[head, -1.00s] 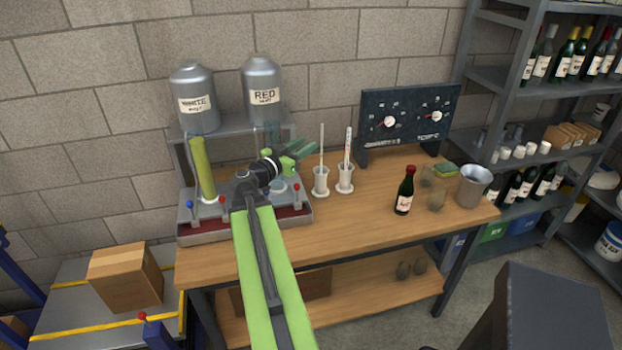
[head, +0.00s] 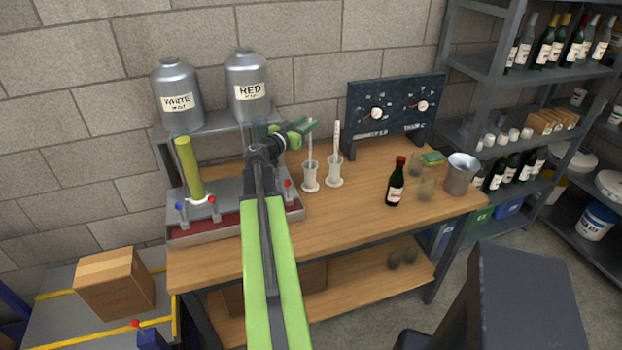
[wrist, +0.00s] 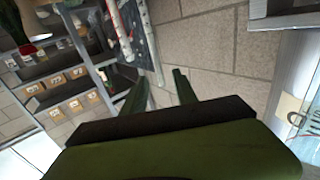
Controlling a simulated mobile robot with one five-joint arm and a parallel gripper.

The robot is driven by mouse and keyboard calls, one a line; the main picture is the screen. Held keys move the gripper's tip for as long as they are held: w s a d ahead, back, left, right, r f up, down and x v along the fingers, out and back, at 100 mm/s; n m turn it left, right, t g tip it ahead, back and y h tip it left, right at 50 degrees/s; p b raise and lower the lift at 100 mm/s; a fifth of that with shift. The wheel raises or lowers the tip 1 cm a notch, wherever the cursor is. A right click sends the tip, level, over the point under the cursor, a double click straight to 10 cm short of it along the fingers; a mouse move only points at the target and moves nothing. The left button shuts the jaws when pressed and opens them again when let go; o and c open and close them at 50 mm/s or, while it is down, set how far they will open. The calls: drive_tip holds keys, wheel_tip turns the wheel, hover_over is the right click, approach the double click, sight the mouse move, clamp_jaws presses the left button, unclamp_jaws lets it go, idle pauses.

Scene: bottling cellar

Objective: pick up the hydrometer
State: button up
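Two slim upright rods stand in white cups on the wooden bench: a left rod (head: 309,150) in its cup (head: 311,182) and a right rod (head: 336,140) in its cup (head: 334,174). One looks like the hydrometer, but I cannot tell which. My gripper (head: 308,128) is at the height of the left rod's top, in front of or beside it. Two rods, one with red marks (wrist: 118,30) and one pale (wrist: 150,35), show beyond the fingers.
A wine bottle (head: 396,182) and a metal bucket (head: 460,174) are right.

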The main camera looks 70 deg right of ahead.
drive_tip(key=x, duration=0.5)
drive_tip(key=shift+d+f, duration=0.2)
clamp_jaws()
